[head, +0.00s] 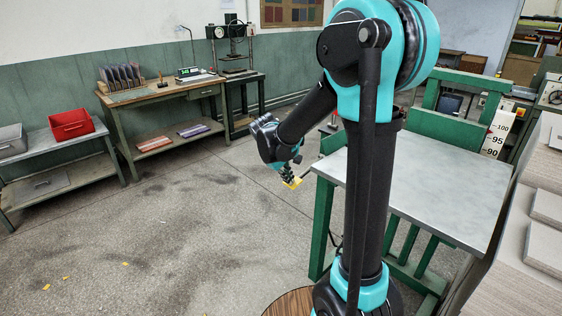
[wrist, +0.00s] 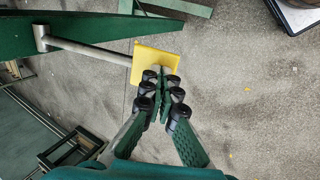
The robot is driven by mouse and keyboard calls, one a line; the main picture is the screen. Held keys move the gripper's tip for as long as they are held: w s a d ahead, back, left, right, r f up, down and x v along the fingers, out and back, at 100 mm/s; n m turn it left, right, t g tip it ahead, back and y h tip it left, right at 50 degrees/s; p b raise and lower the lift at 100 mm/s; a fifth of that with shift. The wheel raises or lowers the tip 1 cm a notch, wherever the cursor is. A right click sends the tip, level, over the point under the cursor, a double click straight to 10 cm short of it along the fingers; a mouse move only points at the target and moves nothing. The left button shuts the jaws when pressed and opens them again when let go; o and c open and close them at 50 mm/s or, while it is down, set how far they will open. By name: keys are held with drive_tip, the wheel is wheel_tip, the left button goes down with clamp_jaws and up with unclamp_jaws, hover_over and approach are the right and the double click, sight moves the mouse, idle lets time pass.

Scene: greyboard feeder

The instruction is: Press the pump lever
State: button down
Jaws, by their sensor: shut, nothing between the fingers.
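The pump lever is a grey metal rod (wrist: 88,52) with a flat yellow plate (wrist: 148,64) at its end. The rod comes out of a green frame (wrist: 95,28) at the upper left of the wrist view. My gripper (wrist: 163,80) is shut and empty, its fingertips in front of the yellow plate and covering its lower right part. I cannot tell whether they touch it. In the head view, my gripper (head: 288,172) is right by the yellow plate (head: 293,183), left of the green table with a grey top (head: 450,190).
My arm hides part of the table. Open concrete floor (head: 190,230) lies to the left. A low shelf with a red bin (head: 70,124) and a workbench (head: 160,92) stand along the wall. Stacked grey boards (head: 530,230) are at the right.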

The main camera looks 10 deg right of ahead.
drive_tip(key=v, duration=1)
drive_tip(key=shift+r, duration=0.35)
idle(2.1)
drive_tip(key=s+d+f+m+y, duration=0.2)
drive_tip(key=s+d+f+m, duration=0.1)
drive_tip(key=s+f, duration=0.5)
drive_tip(key=s+d+f+m+t+y, duration=0.1)
drive_tip(key=s+d+f+m, duration=0.3)
drive_tip(key=s+f, duration=0.4)
drive_tip(key=s+y, duration=0.1)
drive_tip(key=s, duration=0.3)
drive_tip(key=shift+d, duration=0.4)
